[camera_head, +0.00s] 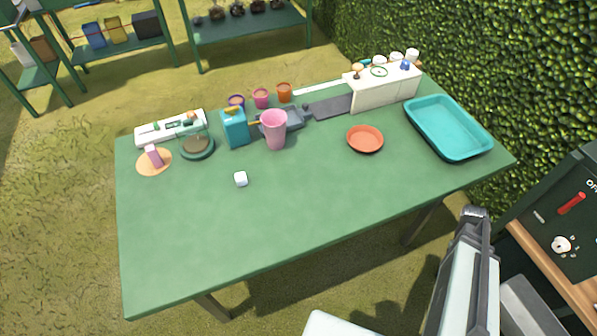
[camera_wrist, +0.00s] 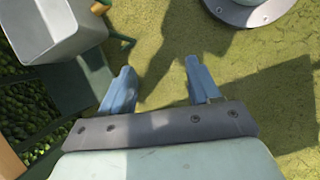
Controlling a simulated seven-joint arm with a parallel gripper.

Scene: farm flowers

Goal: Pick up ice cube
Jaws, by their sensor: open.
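The ice cube (camera_head: 241,179) is a small whitish cube lying on the green table (camera_head: 250,235), left of the middle, with bare tabletop around it. My gripper (camera_wrist: 160,85) shows in the wrist view with its two blue-grey fingers apart and nothing between them. It points at grassy ground there, and the ice cube is not in that view. In the head view my arm is at the lower right, off the table's front edge, and the fingers cannot be made out.
A pink cup (camera_head: 274,130), a teal carton (camera_head: 234,127) and a dark green round dish (camera_head: 197,146) stand behind the cube. An orange dish (camera_head: 365,139) and a teal tray (camera_head: 484,143) are to the right. The table's front half is clear.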

